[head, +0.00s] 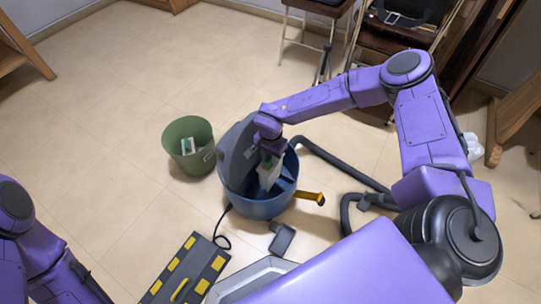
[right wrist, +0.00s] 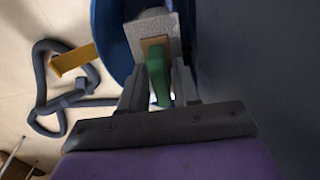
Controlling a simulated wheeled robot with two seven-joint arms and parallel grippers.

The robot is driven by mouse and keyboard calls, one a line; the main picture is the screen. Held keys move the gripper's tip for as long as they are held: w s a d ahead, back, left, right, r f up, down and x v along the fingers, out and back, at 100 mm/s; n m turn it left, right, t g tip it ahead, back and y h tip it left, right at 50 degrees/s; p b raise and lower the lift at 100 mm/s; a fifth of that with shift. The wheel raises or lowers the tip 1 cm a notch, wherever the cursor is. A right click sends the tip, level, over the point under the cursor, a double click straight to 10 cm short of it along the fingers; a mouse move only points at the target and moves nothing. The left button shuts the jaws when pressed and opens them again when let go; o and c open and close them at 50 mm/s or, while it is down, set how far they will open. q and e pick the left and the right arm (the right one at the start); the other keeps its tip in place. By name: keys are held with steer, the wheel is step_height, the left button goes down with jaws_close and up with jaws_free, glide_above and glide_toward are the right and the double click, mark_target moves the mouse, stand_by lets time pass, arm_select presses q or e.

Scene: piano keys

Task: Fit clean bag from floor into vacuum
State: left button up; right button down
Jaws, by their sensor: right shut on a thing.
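The blue vacuum canister (head: 268,209) stands on the floor with its grey lid (head: 236,150) tipped up on its left side. My right gripper (head: 270,158) reaches down into the open canister. It is shut on the green tab of a pale bag (head: 267,176). In the right wrist view the fingers (right wrist: 158,80) grip the green tab (right wrist: 156,62), with a tan collar and the grey-white bag (right wrist: 150,24) beyond, inside the blue wall (right wrist: 108,35). Whether the bag touches a fitting inside is hidden. My left gripper is out of frame; only my left arm shows.
A green bin (head: 188,158) with a white and green item in it stands left of the vacuum. A hose (head: 335,168) curls on the right, near a yellow handle (head: 310,197). A dark box with yellow patches (head: 185,272) lies in front. Chairs stand behind.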

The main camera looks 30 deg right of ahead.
steer(key=shift+f+b, duration=3.3)
steer(key=shift+f, duration=1.8)
steer(key=shift+c, duration=1.7)
jaws_free()
steer(key=shift+r, duration=0.1)
steer(key=shift+w+a+r+p, duration=0.1)
steer(key=shift+r+p, duration=0.55)
steer(key=shift+p, duration=0.05)
step_height(320, 180, up, 6)
steer(key=p, duration=0.5)
steer(key=shift+w+r, duration=0.1)
